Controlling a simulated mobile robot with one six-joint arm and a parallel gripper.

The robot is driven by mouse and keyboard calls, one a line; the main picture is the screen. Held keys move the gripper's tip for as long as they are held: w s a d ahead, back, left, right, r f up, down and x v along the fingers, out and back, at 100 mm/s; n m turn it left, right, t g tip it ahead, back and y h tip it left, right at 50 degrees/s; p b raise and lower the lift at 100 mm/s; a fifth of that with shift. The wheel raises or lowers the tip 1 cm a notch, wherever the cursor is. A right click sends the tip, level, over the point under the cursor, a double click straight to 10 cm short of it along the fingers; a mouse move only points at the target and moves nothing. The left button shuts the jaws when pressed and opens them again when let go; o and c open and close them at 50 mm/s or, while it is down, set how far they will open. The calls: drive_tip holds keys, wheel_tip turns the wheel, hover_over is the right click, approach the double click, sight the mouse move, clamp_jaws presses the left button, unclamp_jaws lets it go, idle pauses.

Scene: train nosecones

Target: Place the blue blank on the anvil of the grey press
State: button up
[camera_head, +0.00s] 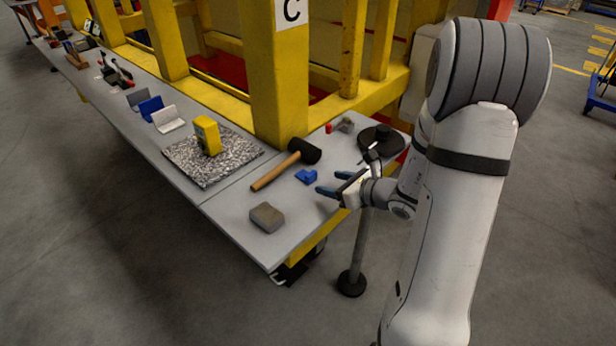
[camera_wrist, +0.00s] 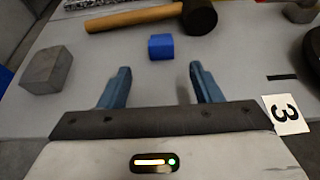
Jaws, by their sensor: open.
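A small blue block, which looks like the blue blank (camera_head: 306,176), lies on the grey bench top near the hammer. It also shows in the wrist view (camera_wrist: 160,46), ahead of my fingers and between their lines. My gripper (camera_head: 335,183) is open and empty, to the right of the block in the head view. In the wrist view its two blue fingers (camera_wrist: 160,72) are apart, with bare bench between them. I cannot pick out the grey press or its anvil with certainty; small tools (camera_head: 115,74) stand far along the bench.
A wooden-handled hammer (camera_head: 275,177) lies beyond the block, and a grey-brown block (camera_head: 267,217) sits near the bench edge. A speckled plate (camera_head: 185,165) bears a yellow device (camera_head: 207,136). Angled grey, blue (camera_head: 150,106) and white pieces stand farther along. A yellow post (camera_head: 277,90) rises behind.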

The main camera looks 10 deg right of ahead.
sight(313, 177)
drive_tip(key=p+x, duration=0.1)
drive_tip(key=x, duration=0.6)
drive_tip(key=shift+w+r, duration=0.1)
drive_tip(key=shift+r, duration=0.1)
drive_tip(key=shift+c, duration=0.5)
drive_tip(key=c, duration=1)
